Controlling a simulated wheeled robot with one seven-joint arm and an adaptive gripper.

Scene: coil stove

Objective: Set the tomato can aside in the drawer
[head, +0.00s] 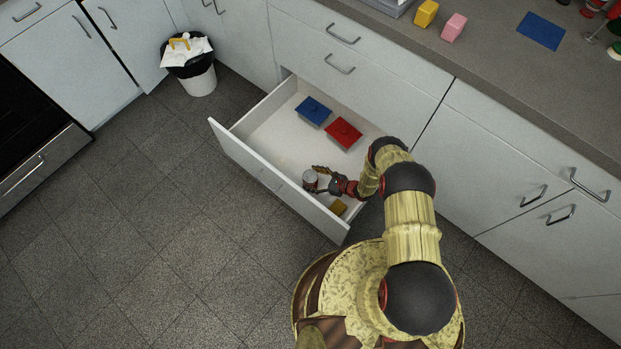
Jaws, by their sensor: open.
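The tomato can (309,177), small and silvery with a pale top, is inside the open drawer (273,139), close to the drawer's front panel. It looks upright. My gripper (317,179) reaches into the drawer from the right, with its fingers open at the can's right side. I cannot tell whether the fingers touch the can. The can's lower part and its contact with the drawer floor are hard to make out at this size.
The drawer also holds a blue lidded container (313,111), a red one (343,134) and a yellow block (338,207). The drawer's left part is bare. A trash bin (199,81) stands at the upper left. The counter (500,70) carries yellow and pink blocks and a blue mat.

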